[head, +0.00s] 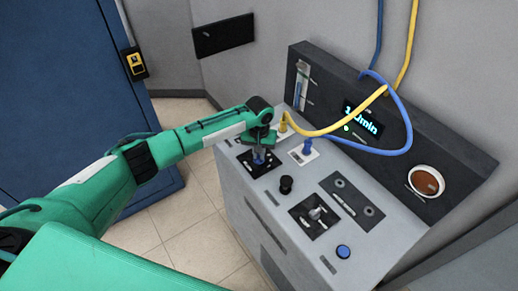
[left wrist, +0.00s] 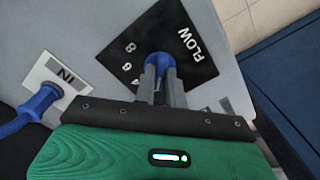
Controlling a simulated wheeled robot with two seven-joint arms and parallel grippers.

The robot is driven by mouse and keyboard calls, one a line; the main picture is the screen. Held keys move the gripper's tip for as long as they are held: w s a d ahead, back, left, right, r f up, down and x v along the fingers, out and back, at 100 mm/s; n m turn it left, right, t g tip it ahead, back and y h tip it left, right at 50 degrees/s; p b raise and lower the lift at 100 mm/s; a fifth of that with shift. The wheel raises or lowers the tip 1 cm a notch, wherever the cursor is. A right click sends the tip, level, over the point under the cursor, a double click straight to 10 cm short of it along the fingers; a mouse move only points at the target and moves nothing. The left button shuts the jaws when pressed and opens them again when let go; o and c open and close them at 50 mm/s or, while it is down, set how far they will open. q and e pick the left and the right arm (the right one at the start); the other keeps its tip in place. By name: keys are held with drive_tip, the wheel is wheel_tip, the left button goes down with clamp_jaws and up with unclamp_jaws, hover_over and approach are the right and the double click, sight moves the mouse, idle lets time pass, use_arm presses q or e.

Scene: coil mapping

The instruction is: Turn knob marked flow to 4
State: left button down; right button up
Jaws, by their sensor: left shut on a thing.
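The flow knob (left wrist: 160,60) is blue and sits on a black plate (left wrist: 184,28) lettered FLOW, with the numbers 8, 6 and 4 showing along one side. My left gripper (left wrist: 159,76) is shut on this knob, a finger on each side. The fingers and palm hide part of the dial, and I cannot make out a pointer on the knob. In the head view the left gripper (head: 261,149) reaches down onto the black plate (head: 256,165) at the console's left end. My right gripper is not in view.
Beside the knob are a blue hose plug (head: 307,148) on a plate marked IN and a yellow plug (head: 282,124). A black knob (head: 286,184), a metal switch (head: 317,213) and a blue button (head: 343,251) stand nearer. A lit display (head: 361,122) is behind.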

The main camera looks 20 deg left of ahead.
sight(259, 155)
use_arm(q)
drive_tip(key=m+p, duration=0.1)
drive_tip(key=m, duration=0.3)
drive_tip(key=shift+p, duration=0.35)
drive_tip(key=shift+m+p, duration=0.45)
drive_tip(key=shift+m, duration=1.65)
drive_tip(key=c, duration=1.5)
unclamp_jaws()
drive_tip(key=shift+o, duration=0.2)
wheel_tip(259, 155, up, 14)
drive_tip(key=b, duration=0.3)
drive_tip(key=shift+f, duration=0.1)
